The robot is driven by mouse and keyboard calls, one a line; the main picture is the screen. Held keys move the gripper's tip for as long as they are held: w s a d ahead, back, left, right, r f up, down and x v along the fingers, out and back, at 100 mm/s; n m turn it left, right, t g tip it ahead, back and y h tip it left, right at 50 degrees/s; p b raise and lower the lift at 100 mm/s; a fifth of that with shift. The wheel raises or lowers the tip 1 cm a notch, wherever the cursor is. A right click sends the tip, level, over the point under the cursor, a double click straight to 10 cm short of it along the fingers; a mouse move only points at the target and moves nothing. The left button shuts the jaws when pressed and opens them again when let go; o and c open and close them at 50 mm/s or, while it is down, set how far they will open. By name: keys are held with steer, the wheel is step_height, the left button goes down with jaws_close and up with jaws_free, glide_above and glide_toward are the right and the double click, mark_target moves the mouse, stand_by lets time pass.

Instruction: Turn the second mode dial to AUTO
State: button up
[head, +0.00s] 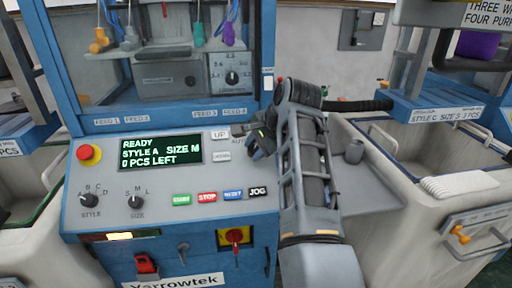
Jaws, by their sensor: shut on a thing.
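The knitting machine's sloped control panel (105,210) is in the middle left. My gripper (251,146) is at the panel's upper right, beside the UP button. The first letters of a label, seemingly AUTO (238,141), show just left of my fingers. The gripper is shut on the mode dial there. The dial is hidden behind the fingers and wrist, so I cannot tell where its pointer stands.
A green display (160,152) reads READY, STYLE A, SIZE M, 0 PCS LEFT. The STYLE dial (89,200), SIZE dial (136,202), red stop button (88,154) and a row of coloured buttons (207,197) share the panel. A grey bin (400,195) stands right.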

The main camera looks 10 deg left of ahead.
steer(key=c, duration=0.4)
steer(key=shift+c, duration=0.2)
steer(key=shift+r+n+p, duration=0.1)
steer(key=shift+n+p, duration=0.2)
steer(key=shift+p, duration=0.05)
steer(key=shift+w+r+n+p, duration=0.1)
steer(key=shift+n+p, duration=0.7)
steer(key=shift+n, duration=0.1)
steer(key=n+g+h+p, duration=0.1)
steer(key=n+p, duration=0.1)
steer(key=n, duration=0.1)
steer(key=n+h, duration=0.1)
steer(key=n, duration=0.1)
steer(key=n+p, duration=0.1)
steer(key=n, duration=0.2)
steer(key=shift+a+n+h, duration=0.15)
steer(key=shift+n+h, duration=0.15)
steer(key=shift+h, duration=0.1)
steer(key=o, duration=1.1)
steer(key=shift+c, duration=0.2)
